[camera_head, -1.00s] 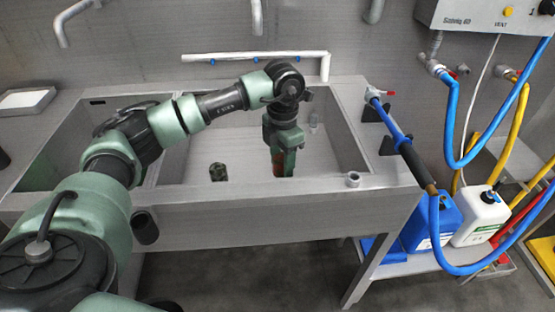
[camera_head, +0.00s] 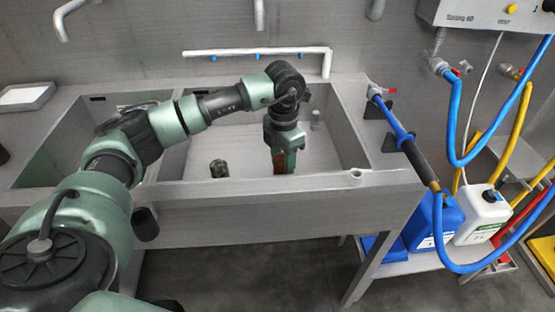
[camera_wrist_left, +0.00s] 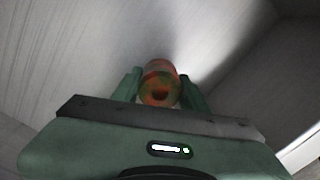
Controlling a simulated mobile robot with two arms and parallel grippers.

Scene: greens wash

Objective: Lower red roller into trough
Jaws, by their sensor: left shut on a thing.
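The red roller (camera_wrist_left: 159,84) sits end-on between the green fingers of my left gripper (camera_wrist_left: 160,90) in the left wrist view. It looks orange-red with a dark hole in its end. In the head view my left gripper (camera_head: 281,160) points down inside the right basin of the steel trough (camera_head: 240,192), shut on the roller (camera_head: 279,168). The roller's lower end is hidden by the front rim, so I cannot tell whether it touches the basin floor. My right gripper is not in view.
A dark green cylinder (camera_head: 219,168) stands in the basin to the left of my gripper. A blue hose sprayer (camera_head: 397,130) hangs at the right rim. A white pipe (camera_head: 255,52) runs along the back.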

